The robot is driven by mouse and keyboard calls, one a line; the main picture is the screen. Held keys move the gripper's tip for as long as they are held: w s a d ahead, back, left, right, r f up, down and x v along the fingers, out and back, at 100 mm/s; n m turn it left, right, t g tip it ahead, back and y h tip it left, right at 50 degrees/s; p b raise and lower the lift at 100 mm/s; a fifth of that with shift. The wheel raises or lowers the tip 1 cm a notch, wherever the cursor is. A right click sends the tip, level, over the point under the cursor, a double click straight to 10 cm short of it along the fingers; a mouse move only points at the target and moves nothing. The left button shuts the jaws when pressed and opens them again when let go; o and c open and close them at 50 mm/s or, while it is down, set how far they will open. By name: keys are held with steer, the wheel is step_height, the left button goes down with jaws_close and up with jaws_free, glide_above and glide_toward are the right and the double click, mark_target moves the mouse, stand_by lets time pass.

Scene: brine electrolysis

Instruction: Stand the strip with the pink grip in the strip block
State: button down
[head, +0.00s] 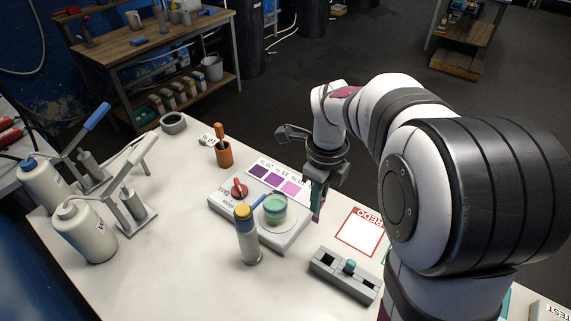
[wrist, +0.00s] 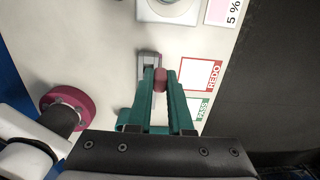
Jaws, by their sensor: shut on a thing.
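My gripper (wrist: 160,84) has teal fingers shut on a pink grip (wrist: 160,78), seen in the wrist view. The strip below the grip is mostly hidden by the fingers. In the head view my gripper (head: 317,205) hangs over the table between the white stirrer and the REDO card, with a little pink at its fingers. The strip block (head: 335,277) is a long grey block with dark slots, nearer the camera than my gripper. A teal piece (head: 350,266) stands in it. The strip block (wrist: 146,60) also shows beside the fingertips in the wrist view, partly covered.
The white stirrer (head: 222,209) carries a beaker of green liquid (head: 275,208). A yellow-topped cylinder (head: 247,240) stands close to the block's left. The red-framed REDO card (head: 360,232) lies right of my gripper. A purple colour chart (head: 277,182) lies behind.

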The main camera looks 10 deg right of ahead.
steer(key=s+d+f, duration=0.2)
steer(key=s+f, duration=0.3)
steer(key=f, duration=0.6)
steer(key=shift+d+f, duration=0.2)
steer(key=shift+f, duration=0.1)
steer(key=c, duration=0.8)
jaws_free()
steer(key=shift+o, duration=0.2)
step_height(320, 180, up, 16)
steer(key=shift+s+f, duration=0.1)
